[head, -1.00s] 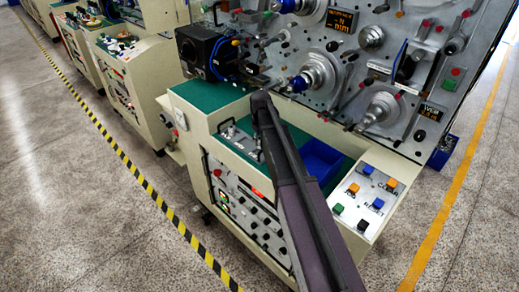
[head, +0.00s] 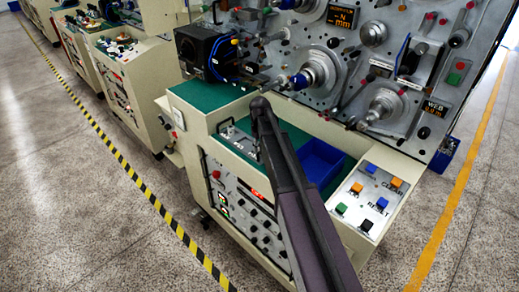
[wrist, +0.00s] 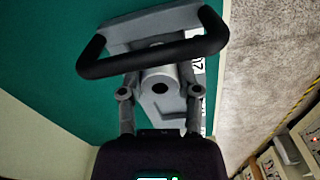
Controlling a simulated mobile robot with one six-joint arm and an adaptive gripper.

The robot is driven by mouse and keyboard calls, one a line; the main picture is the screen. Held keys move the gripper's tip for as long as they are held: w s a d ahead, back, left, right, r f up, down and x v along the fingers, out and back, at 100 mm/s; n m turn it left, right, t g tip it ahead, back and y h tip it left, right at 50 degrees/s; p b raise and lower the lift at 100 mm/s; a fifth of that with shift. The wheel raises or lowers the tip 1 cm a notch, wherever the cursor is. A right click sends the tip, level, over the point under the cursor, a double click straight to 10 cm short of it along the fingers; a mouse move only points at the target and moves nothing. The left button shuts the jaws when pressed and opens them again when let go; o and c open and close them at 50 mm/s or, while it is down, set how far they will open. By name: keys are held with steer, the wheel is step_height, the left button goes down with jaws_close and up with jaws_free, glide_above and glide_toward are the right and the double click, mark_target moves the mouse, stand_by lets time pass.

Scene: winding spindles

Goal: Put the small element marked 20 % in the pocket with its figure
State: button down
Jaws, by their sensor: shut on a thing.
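In the wrist view my gripper (wrist: 160,95) has its two grey fingers on either side of a small grey round element (wrist: 161,85) with a dark hole in its end. The gripper is shut on it. No 20 % mark is readable on it. A white strip with black figures (wrist: 198,66) shows past the right finger, partly hidden; I cannot read it surely. In the head view my dark arm hides the gripper and what it holds. No pocket with a readable figure shows clearly.
A black bar (wrist: 150,58) on a grey piece crosses just beyond the fingers. A green bench top (wrist: 50,70) lies beneath. In the head view, a grey fixture (head: 233,138), a blue bin (head: 322,160) and a button panel (head: 367,200) line the bench. Winding spindles (head: 313,68) stand behind.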

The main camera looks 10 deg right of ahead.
steer(key=shift+f, duration=0.15)
steer(key=shift+c, duration=1.5)
jaws_free()
steer(key=shift+r, duration=0.25)
step_height(320, 180, up, 12)
steer(key=p, duration=1.2)
steer(key=s+m, duration=0.4)
steer(key=s, duration=2.2)
steer(key=shift+m, duration=0.3)
steer(key=shift+a, duration=0.1)
